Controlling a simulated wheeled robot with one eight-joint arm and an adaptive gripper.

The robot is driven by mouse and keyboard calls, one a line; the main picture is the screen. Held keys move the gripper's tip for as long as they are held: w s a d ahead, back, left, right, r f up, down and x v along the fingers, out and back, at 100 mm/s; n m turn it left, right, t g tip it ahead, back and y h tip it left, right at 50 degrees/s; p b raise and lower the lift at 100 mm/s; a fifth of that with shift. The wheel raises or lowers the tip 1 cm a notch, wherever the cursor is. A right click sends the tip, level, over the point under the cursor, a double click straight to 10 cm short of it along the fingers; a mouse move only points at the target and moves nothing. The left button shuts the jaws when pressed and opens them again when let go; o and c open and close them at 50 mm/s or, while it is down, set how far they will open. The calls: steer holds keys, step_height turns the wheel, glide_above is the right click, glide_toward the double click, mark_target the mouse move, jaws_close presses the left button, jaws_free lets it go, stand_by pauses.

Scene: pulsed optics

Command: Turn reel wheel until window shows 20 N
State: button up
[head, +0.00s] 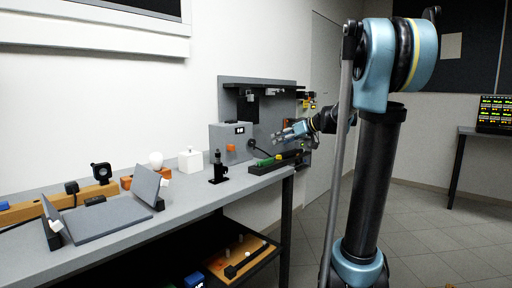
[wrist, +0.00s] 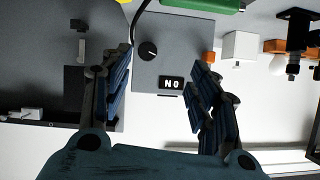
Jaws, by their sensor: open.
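A grey box (head: 222,140) stands on the bench against the back panel and also shows in the wrist view (wrist: 172,50). Its small black window (wrist: 171,83) reads "N 0" in the wrist view, which looks upside down; in the head view the window (head: 240,130) is too small to read surely. A round black knob with a white mark (wrist: 148,50), apparently the reel wheel, is on the box face. My gripper (head: 280,136) is open and empty in front of the box. In the wrist view its fingers (wrist: 160,78) spread either side of the knob and window, apart from both.
A black cable (wrist: 136,20) runs close by the knob. A green item (head: 267,161) lies on a black tray below my gripper. A black post mount (head: 218,172), a white cube (head: 190,160) and an orange block (head: 231,148) are nearby.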

steer(key=w+r, duration=0.1)
steer(key=w, duration=0.2)
glide_toward(253, 144)
steer(key=shift+t+y, duration=0.3)
steer(key=x, duration=0.8)
steer(key=shift+f, duration=0.45)
steer(key=c, duration=1.1)
